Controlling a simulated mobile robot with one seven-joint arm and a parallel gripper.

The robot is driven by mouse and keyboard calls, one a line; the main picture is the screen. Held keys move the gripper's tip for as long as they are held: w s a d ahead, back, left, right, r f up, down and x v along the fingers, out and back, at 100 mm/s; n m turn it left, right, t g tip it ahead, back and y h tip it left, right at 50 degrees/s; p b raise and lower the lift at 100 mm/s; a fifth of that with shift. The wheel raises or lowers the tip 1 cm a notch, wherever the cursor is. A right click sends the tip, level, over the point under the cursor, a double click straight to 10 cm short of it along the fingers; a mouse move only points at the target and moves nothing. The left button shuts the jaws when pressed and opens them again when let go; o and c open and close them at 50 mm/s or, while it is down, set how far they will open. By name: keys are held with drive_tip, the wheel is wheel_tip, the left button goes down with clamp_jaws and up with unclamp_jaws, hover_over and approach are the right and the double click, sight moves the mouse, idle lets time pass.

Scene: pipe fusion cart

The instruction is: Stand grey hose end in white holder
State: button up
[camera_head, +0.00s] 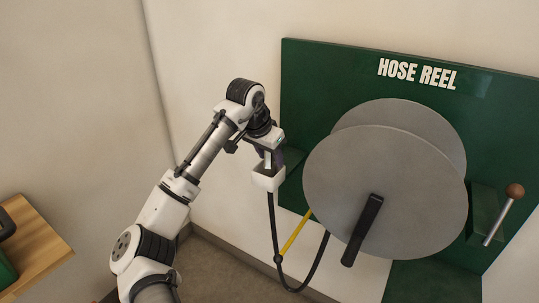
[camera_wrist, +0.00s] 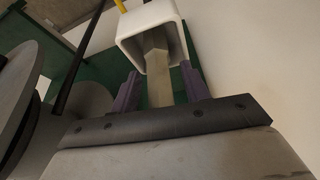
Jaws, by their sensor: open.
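The white holder (camera_head: 268,181) is a square, open-topped cup in front of the left side of the green board. It also shows at the top of the wrist view (camera_wrist: 123,25). The grey hose end (camera_wrist: 158,62) stands in the holder, its lower part inside the walls and its upper part sticking out toward my gripper. My gripper (camera_wrist: 162,84) is open, with one dark finger on each side of the hose end and a gap visible at each. In the head view my gripper (camera_head: 268,152) is just above the holder and partly hides the hose end.
The black hose (camera_head: 274,225) hangs below the holder and loops up toward the grey reel (camera_head: 385,190). A yellow rod (camera_head: 296,235) slants beside it. A black handle (camera_head: 363,230) and a brown-knobbed lever (camera_head: 503,214) stick out. A wooden table (camera_head: 35,245) is at lower left.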

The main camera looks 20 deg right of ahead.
drive_tip(key=b+v, duration=0.1)
drive_tip(key=v, duration=1.1)
drive_tip(key=shift+r, duration=0.1)
